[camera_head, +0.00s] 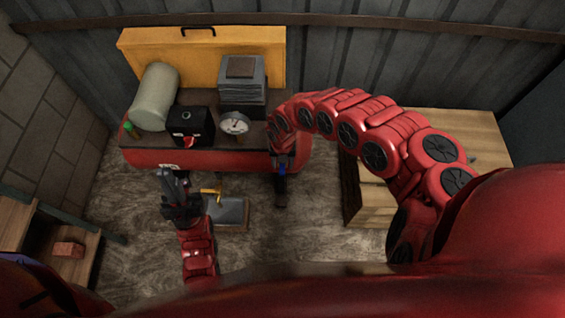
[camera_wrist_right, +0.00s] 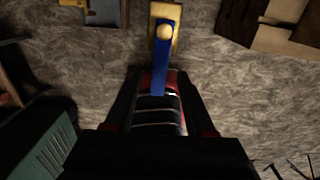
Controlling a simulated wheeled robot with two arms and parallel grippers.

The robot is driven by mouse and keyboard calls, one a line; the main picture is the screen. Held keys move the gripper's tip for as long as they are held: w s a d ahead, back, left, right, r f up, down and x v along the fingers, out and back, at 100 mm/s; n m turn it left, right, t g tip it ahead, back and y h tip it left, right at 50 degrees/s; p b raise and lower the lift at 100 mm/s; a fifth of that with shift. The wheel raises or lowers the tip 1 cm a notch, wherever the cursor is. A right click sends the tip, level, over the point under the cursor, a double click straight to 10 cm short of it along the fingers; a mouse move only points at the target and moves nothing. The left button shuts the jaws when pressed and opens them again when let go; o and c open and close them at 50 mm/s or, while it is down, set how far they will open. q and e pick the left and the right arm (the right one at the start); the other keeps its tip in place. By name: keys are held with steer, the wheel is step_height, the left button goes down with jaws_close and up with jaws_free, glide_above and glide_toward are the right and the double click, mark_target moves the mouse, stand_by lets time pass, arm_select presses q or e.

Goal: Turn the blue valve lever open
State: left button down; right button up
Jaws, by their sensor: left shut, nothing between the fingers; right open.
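The blue valve lever (camera_wrist_right: 163,62) hangs from a brass-coloured valve body (camera_wrist_right: 176,14) in the right wrist view. A small blue part of it shows in the head view (camera_head: 282,169). My right gripper (camera_wrist_right: 160,85) is open, its dark fingers on either side of the lever's lower end in the picture. I cannot tell whether they touch it. My right gripper in the head view (camera_head: 281,190) is by the right end of the red tank (camera_head: 200,160). My left gripper (camera_head: 172,180) is shut and empty, in front of the tank's left part.
A gauge (camera_head: 234,123), a black box (camera_head: 190,126) and a pale cylinder (camera_head: 155,97) are on top of the tank unit. A grey box (camera_head: 232,212) with a yellow part lies beside my left gripper. A wooden crate (camera_head: 460,130) stands at right.

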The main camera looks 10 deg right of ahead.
steer(key=shift+r, duration=0.1)
steer(key=shift+w+r, duration=0.1)
steer(key=shift+r, duration=0.25)
step_height(320, 180, up, 5)
steer(key=shift+d+r+p, duration=0.1)
steer(key=shift+p, duration=0.55)
step_height(320, 180, up, 11)
steer(key=p, duration=0.8)
steer(key=shift+r+p, duration=0.15)
steer(key=shift+p, duration=0.15)
